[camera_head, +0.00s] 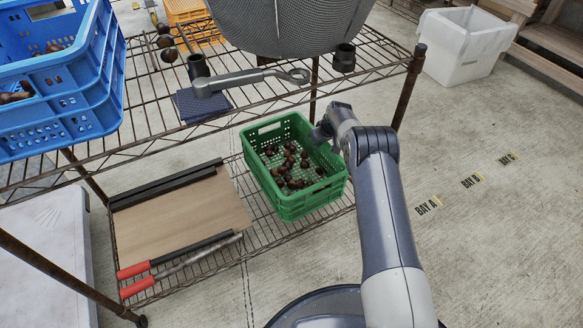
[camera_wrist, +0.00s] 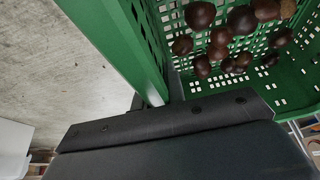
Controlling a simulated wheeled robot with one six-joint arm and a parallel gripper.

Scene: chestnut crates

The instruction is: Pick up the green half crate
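The green half crate (camera_head: 290,206) stands on the lower wire shelf, with several brown chestnuts (camera_head: 290,165) loose on its floor. My gripper (camera_head: 322,134) is at the crate's right wall, close to its rim. In the wrist view, the green wall (camera_wrist: 125,40) runs down between my two fingertips (camera_wrist: 157,98), one on the outer side and one on the inner side. I cannot tell whether the fingers press on the wall or stand slightly apart from it. The crate rests level on the shelf.
A brown board (camera_head: 180,220) and red-handled loppers (camera_head: 180,262) lie left of the green crate. Open floor lies right.

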